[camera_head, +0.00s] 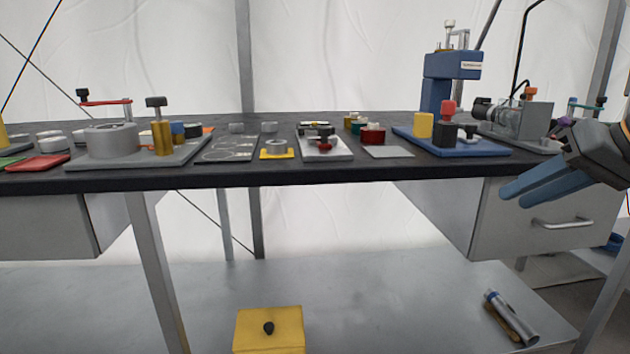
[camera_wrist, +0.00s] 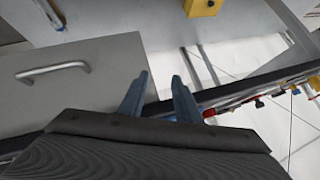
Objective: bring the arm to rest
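My gripper (camera_head: 530,185) is at the right of the head view, in front of the bench's right end, by the drawer (camera_head: 535,222). Its blue fingers point left and slightly down. In the wrist view my gripper (camera_wrist: 160,92) has two blue fingers with a clear gap between them and nothing held. The drawer's front and handle (camera_wrist: 52,69) show at the left of the wrist view. The bench's dark edge passes behind the fingers there.
The black bench top (camera_head: 240,178) carries many parts. A blue press (camera_head: 450,68) and a grey machine (camera_head: 520,118) stand near its right end. A yellow box (camera_head: 268,328) and a grey cylinder (camera_head: 510,315) rest on the lower shelf (camera_head: 390,300). The space left of my gripper, before the bench, looks clear.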

